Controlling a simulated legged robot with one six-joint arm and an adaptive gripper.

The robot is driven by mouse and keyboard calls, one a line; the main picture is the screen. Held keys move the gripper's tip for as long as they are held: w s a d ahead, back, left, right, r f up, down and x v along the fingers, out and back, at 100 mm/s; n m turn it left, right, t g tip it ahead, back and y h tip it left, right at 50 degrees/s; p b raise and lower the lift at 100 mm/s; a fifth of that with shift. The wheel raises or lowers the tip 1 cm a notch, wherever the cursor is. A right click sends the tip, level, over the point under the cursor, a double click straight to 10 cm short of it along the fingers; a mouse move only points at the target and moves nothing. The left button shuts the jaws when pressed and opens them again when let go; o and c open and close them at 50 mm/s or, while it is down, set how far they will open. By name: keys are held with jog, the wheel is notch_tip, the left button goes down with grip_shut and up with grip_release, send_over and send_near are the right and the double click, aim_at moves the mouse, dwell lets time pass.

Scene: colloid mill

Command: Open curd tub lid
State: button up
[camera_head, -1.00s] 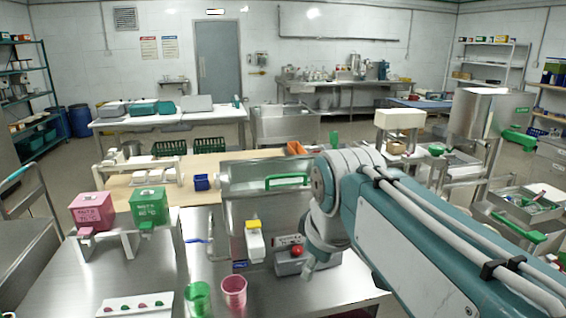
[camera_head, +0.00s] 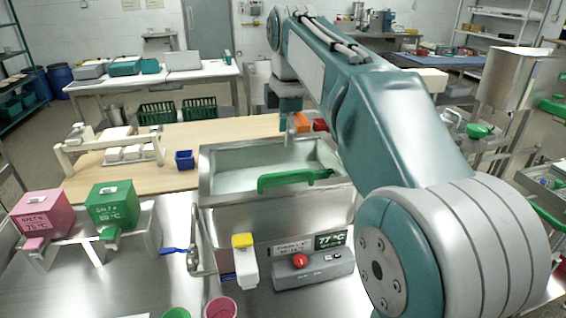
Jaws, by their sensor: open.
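The steel curd tub (camera_head: 208,172) stands in the middle of the bench. A pale surface shows inside its rim; I cannot tell whether this is the lid or the contents. A green handle (camera_head: 290,180) lies along the tub's front top edge. My gripper (camera_head: 291,124) points down over the tub's back edge, behind the handle and apart from it. It is small in the view and appears open and empty. My arm covers the tub's right side.
A control box (camera_head: 313,268) with a red button and a yellow-topped white dispenser (camera_head: 245,262) stand at the tub's front. Pink (camera_head: 42,215) and green (camera_head: 112,207) salt boxes stand at left. A blue cup (camera_head: 185,160) and white moulds (camera_head: 125,152) are behind.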

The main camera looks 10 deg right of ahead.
aim_at(283, 173)
jog(key=f, duration=0.3)
jog(key=w+f, duration=0.1)
jog(key=f, duration=0.3)
jog(key=w+f, duration=0.1)
jog(key=f, duration=0.2)
jog(key=shift+f, duration=0.15)
jog(key=shift+s+a, duration=0.1)
grip_shut()
